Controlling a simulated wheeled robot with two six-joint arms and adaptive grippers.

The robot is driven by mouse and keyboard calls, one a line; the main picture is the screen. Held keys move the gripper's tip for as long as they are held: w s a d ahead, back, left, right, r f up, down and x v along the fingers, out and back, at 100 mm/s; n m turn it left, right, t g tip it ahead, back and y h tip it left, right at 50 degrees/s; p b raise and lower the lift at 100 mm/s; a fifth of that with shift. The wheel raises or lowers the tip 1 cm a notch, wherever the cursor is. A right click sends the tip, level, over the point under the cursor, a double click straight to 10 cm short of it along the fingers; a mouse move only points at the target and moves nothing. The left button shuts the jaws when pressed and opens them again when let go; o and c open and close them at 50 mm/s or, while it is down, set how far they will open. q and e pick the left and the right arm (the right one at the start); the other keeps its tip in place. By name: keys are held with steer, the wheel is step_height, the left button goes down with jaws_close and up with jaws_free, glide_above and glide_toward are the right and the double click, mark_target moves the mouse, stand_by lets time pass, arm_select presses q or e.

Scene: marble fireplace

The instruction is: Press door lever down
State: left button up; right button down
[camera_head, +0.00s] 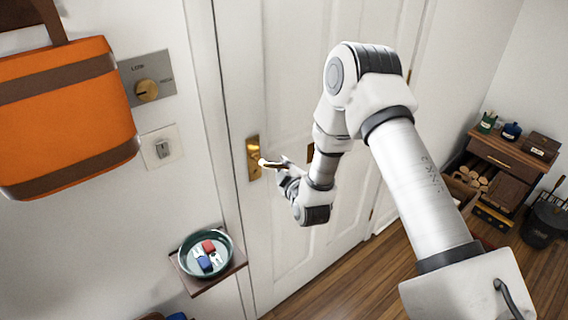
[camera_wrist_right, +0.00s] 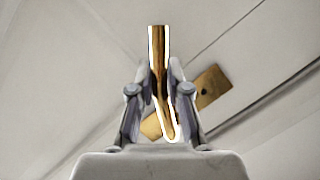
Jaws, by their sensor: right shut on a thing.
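The brass door lever (camera_head: 267,163) sticks out from its brass plate (camera_head: 254,158) on the left side of the white panelled door (camera_head: 285,75). My right gripper (camera_head: 284,167) is at the lever and hides part of it. In the right wrist view the lever (camera_wrist_right: 159,50) runs between the two fingers of my right gripper (camera_wrist_right: 160,92), which is shut on it. The brass plate (camera_wrist_right: 212,86) shows behind, to the right. The door looks closed in its frame. My left gripper is not in view.
An orange bag (camera_head: 65,115) hangs at the upper left, near a dial panel (camera_head: 147,78) and a wall switch (camera_head: 161,147). A small shelf (camera_head: 238,259) with a green bowl (camera_head: 184,248) juts out below the lever. A wooden cabinet (camera_head: 505,158) stands at the right.

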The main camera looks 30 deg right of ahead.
steer(key=shift+a+f+m+y, duration=0.25)
steer(key=shift+f+m+y, duration=0.05)
steer(key=shift+m, duration=0.4)
steer(key=shift+f, duration=0.1)
steer(key=c, duration=1.1)
jaws_free()
steer(key=v, duration=1.2)
